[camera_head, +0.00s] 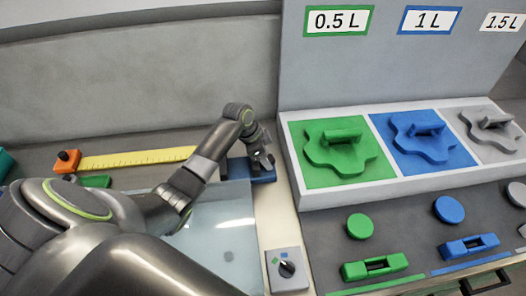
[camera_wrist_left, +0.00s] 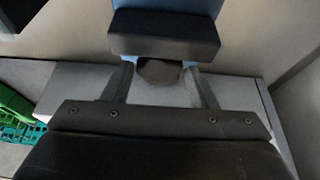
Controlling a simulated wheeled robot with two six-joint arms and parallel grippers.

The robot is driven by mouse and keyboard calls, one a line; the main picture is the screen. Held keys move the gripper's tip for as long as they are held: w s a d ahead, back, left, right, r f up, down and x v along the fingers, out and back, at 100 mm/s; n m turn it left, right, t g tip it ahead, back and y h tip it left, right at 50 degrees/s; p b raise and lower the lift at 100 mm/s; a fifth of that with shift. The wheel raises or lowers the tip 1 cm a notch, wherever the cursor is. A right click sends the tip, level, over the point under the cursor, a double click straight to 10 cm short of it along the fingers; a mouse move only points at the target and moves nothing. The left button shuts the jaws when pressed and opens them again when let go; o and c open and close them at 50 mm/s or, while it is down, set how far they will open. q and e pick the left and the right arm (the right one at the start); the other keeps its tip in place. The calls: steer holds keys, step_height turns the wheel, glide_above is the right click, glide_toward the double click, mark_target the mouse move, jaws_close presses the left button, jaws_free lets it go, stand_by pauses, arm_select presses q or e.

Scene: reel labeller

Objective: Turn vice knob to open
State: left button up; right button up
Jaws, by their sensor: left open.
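The blue vice (camera_head: 262,176) stands behind the pale translucent panel, partly hidden by my left gripper (camera_head: 260,158). In the left wrist view its blue body (camera_wrist_left: 165,5) is at the top, with a dark block (camera_wrist_left: 163,34) in front of it. A dark rounded knob (camera_wrist_left: 160,72) shows below that block. My left gripper (camera_wrist_left: 160,72) is open, one finger on each side of the knob, with a visible gap at both sides. I cannot tell how deep the knob sits between the fingers. My right gripper is not in view.
A yellow ruler (camera_head: 135,159) with an orange end block (camera_head: 66,161) lies at the left. A white tray (camera_head: 300,190) with green, blue and grey knobbed plates stands at the right. A dial box (camera_head: 286,270) is in front. Green crates (camera_wrist_left: 15,115) show in the wrist view.

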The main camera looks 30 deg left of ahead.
arm_select(q)
steer(key=b+v, duration=0.2)
steer(key=v, duration=1.5)
steer(key=shift+r, duration=0.2)
